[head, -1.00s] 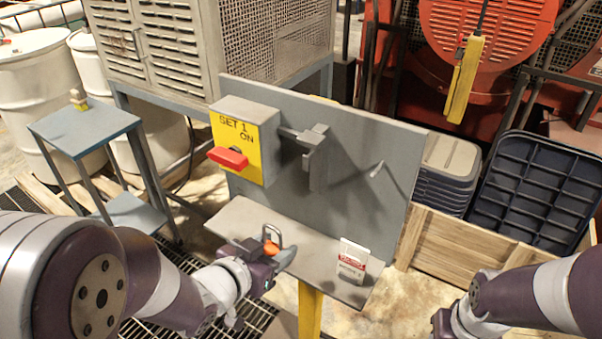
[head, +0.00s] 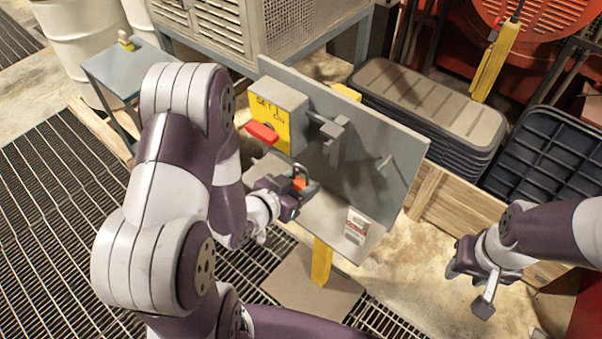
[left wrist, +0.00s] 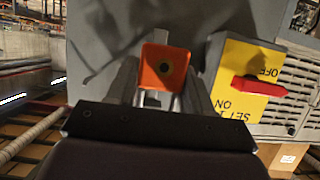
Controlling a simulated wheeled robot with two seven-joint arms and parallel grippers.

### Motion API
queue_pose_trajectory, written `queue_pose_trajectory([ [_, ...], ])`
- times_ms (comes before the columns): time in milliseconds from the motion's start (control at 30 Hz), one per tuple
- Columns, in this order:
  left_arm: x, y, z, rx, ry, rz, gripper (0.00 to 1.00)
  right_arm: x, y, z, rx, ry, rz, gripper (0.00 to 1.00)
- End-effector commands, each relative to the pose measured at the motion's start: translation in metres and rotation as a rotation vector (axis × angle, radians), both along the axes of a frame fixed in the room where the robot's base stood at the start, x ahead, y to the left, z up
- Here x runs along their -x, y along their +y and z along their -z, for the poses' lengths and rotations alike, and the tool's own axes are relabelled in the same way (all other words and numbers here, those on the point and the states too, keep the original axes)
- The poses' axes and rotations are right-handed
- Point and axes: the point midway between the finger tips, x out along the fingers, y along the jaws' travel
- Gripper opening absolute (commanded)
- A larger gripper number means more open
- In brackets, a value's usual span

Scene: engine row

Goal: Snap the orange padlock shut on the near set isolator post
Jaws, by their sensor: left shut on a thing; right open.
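The orange padlock (head: 299,184) with its grey shackle is held in my left gripper (head: 292,193), above the shelf of the grey post. It also shows in the left wrist view (left wrist: 164,68) between the two fingers. The set 1 isolator (head: 281,114) is a grey box with a yellow face on the post's panel. A grey bracket (head: 332,136) stands right of the box. My right gripper (head: 471,279) is open and empty, right of the post.
A white and red tag (head: 356,225) stands on the shelf (head: 327,214). A peg (head: 385,162) sticks out of the panel's right part. A blue side table (head: 119,68) is at left. Dark stacked trays (head: 432,107) and a wooden crate (head: 440,208) stand behind right.

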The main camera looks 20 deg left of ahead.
Motion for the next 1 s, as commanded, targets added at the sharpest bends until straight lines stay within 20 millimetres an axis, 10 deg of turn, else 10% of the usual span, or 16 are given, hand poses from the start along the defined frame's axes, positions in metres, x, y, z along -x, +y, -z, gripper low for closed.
queue_pose_trajectory([
  [1000,-0.029,-0.009,-0.003,-0.003,-0.004,0.017,0.16,0.001,0.000,0.012,0.000,0.004,0.000,0.43],
])
